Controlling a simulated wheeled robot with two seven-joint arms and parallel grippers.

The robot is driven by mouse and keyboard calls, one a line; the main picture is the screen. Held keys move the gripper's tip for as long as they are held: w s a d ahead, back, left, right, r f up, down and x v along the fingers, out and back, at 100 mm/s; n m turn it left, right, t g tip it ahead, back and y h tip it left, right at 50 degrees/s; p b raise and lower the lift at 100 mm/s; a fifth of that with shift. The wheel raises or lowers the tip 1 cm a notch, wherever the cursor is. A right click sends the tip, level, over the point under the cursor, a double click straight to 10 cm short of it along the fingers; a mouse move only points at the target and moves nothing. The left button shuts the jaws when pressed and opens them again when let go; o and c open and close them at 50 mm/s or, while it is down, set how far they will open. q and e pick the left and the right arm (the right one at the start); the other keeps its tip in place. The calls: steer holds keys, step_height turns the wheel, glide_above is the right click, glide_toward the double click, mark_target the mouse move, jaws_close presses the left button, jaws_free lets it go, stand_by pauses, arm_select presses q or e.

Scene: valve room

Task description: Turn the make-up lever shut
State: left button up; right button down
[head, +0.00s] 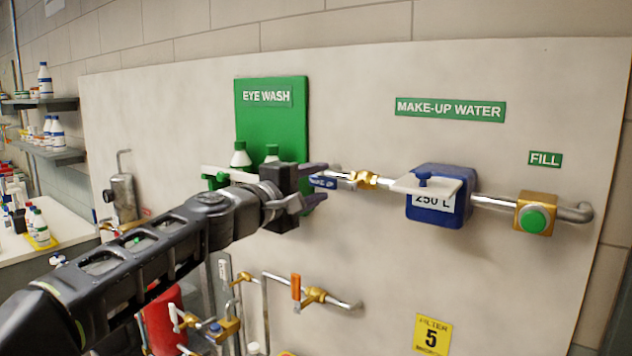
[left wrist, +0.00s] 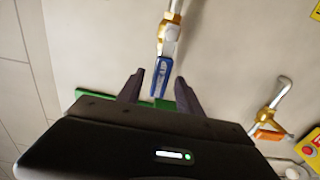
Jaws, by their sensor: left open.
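The make-up lever (head: 324,182) is a short blue handle on the brass valve (head: 362,180) of the pipe under the MAKE-UP WATER sign (head: 450,109). It points left, roughly in line with the pipe. My left gripper (head: 315,184) comes in from the left, open, with its fingertips by the lever. In the left wrist view the blue lever (left wrist: 161,78) reaches between the two open fingers (left wrist: 159,85), one on each side, with gaps showing. I cannot tell how deep it sits. My right gripper is out of view.
A blue 250 L meter (head: 438,215) and a green FILL button (head: 535,220) sit right of the valve. The green eye wash panel (head: 290,120) with bottles is behind my gripper. Below are an orange-handled valve (head: 296,288) and other pipes. A bench with bottles (head: 38,228) is at left.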

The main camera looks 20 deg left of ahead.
arm_select(q)
steer(key=shift+c, duration=0.3)
jaws_close()
stand_by(1.1)
